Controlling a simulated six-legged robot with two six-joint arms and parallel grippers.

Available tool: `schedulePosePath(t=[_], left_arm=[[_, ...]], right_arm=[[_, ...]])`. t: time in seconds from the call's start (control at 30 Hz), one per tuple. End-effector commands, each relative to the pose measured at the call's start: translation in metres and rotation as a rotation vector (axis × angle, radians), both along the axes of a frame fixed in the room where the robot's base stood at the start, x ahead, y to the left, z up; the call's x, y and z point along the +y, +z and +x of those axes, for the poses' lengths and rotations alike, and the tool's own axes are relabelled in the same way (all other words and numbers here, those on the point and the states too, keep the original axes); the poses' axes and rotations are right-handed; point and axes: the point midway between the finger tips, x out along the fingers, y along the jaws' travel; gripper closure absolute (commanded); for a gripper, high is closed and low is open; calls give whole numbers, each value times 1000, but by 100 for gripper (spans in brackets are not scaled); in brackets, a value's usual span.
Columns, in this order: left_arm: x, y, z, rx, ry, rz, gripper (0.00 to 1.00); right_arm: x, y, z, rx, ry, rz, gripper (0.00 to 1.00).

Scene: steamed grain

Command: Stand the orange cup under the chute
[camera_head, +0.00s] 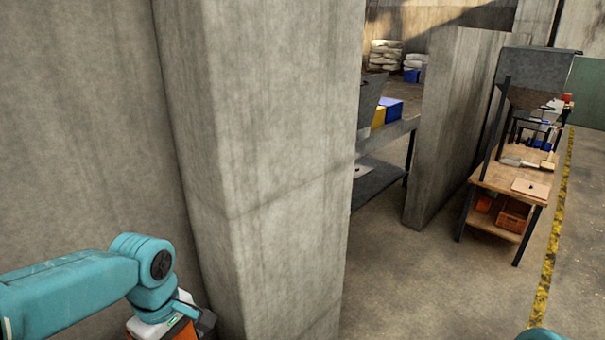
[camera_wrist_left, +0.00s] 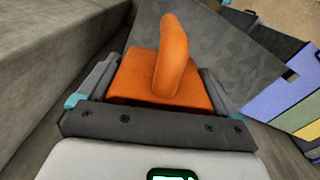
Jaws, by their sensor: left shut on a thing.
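My left gripper (camera_wrist_left: 160,88) is shut on the orange cup (camera_wrist_left: 172,62), whose handle stands up between the fingers in the left wrist view. In the head view the left gripper (camera_head: 190,318) is low at the left, beside the concrete pillar, and only a bit of orange shows below it. A dark hopper-like chute (camera_head: 530,97) hangs over a wooden bench at the right. Another grey hopper (camera_head: 371,97) is partly hidden behind the pillar. I cannot tell which chute is meant. My right gripper is out of view.
A concrete pillar (camera_head: 265,170) stands close in front. A concrete partition (camera_head: 450,125) separates a grey table (camera_head: 385,180) with blue and yellow bins from the wooden bench (camera_head: 500,182). Open floor lies between the pillar and the bench, with a yellow line (camera_head: 548,265) at the right.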

Motion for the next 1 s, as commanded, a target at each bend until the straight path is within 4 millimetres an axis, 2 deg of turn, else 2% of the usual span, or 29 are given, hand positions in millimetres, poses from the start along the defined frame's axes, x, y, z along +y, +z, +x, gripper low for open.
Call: schedulePosePath(t=[0.03, 0.13, 0.2, 0.33, 0.5, 0.6, 1.0], left_arm=[[-9, -19, 1, 9, -66, 0, 40], [-26, -52, 6, 8, -301, 0, 40], [-35, -70, 10, 6, -474, -1, 40], [-45, -91, 18, 1, -784, -1, 40], [-50, -94, 29, -2, -1045, 0, 40], [-50, -94, 32, -3, -1116, 1, 40], [-50, -94, 32, -2, -1143, 0, 40]], right_arm=[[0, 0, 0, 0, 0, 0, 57], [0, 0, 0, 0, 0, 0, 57], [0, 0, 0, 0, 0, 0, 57], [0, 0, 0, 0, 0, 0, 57], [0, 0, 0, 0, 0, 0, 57], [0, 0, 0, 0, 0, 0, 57], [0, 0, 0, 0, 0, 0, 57]])
